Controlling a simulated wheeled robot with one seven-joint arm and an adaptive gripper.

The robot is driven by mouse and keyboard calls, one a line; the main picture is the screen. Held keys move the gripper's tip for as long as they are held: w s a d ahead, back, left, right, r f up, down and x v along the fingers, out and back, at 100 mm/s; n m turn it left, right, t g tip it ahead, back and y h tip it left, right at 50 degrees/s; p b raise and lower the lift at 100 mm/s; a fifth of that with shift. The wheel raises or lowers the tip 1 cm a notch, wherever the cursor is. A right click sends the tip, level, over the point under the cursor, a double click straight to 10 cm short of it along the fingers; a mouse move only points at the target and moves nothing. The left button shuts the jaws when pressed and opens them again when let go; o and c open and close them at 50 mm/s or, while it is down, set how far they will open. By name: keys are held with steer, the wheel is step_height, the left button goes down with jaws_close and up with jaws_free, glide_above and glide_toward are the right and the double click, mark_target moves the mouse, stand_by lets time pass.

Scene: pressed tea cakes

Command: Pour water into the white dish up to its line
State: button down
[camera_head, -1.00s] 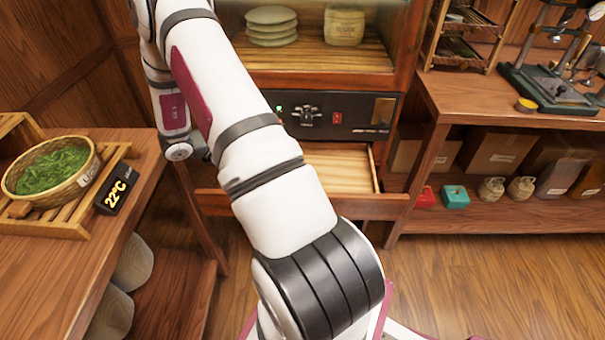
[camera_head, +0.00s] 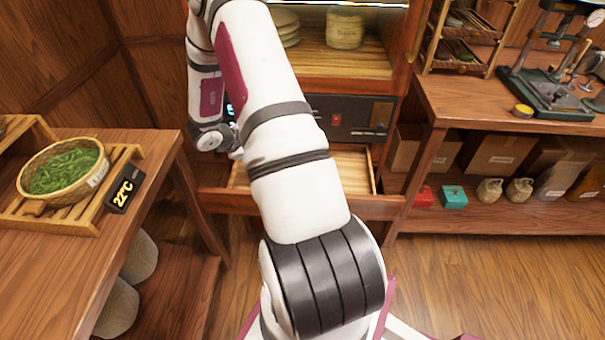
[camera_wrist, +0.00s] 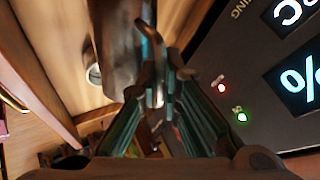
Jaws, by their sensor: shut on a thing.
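In the wrist view my gripper (camera_wrist: 158,88) is shut on a dark brown, rounded, shiny thing (camera_wrist: 122,40), seen only in part; I cannot tell its full shape or whether it holds water. A small part of a round whitish thing (camera_wrist: 94,74) shows left of it, over pale wood; it may be the white dish, but no line on it can be seen. In the head view my arm hides my gripper and what it holds. An open wooden drawer (camera_head: 352,172) sits under the cabinet, partly behind my arm.
A black control panel (camera_head: 360,118) is above the drawer; in the wrist view the panel (camera_wrist: 225,65) is close on the right, with lit digits. A basket of green leaves (camera_head: 95,185) and a 22°C display (camera_head: 124,190) stand on the left table. A press (camera_head: 550,85) stands at right.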

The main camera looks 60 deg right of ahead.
steer(key=shift+s+d+r, duration=0.1)
steer(key=shift+s+r, duration=0.05)
steer(key=shift+r, duration=0.05)
steer(key=shift+s+d+r+t+y+p, duration=0.25)
steer(key=shift+s+r+t+p, duration=0.3)
steer(key=shift+p, duration=0.4)
steer(key=shift+s+r+m+t+y+p, duration=0.1)
steer(key=shift+s+m+t+y+p, duration=0.05)
steer(key=shift+m+t+y+p, duration=0.15)
stand_by(0.6)
steer(key=shift+s+d+r+t+p, duration=0.25)
steer(key=shift+s+p, duration=0.1)
steer(key=shift+s, duration=0.15)
steer(key=shift+s+d+r+t+p, duration=0.1)
steer(key=shift+s+d+t+p, duration=0.1)
steer(key=shift+s+p, duration=0.2)
stand_by(0.7)
steer(key=shift+w+a+f, duration=0.15)
steer(key=shift+w, duration=0.15)
steer(key=w+f+g+b, duration=0.1)
steer(key=b, duration=0.1)
steer(key=w+a+f+g+b, duration=0.1)
steer(key=w, duration=0.1)
steer(key=shift+a+b, duration=0.1)
steer(key=shift+b, duration=0.25)
steer(key=shift+f+g+h+b, duration=0.15)
steer(key=shift+g+h+b, duration=0.15)
steer(key=shift+h, duration=0.25)
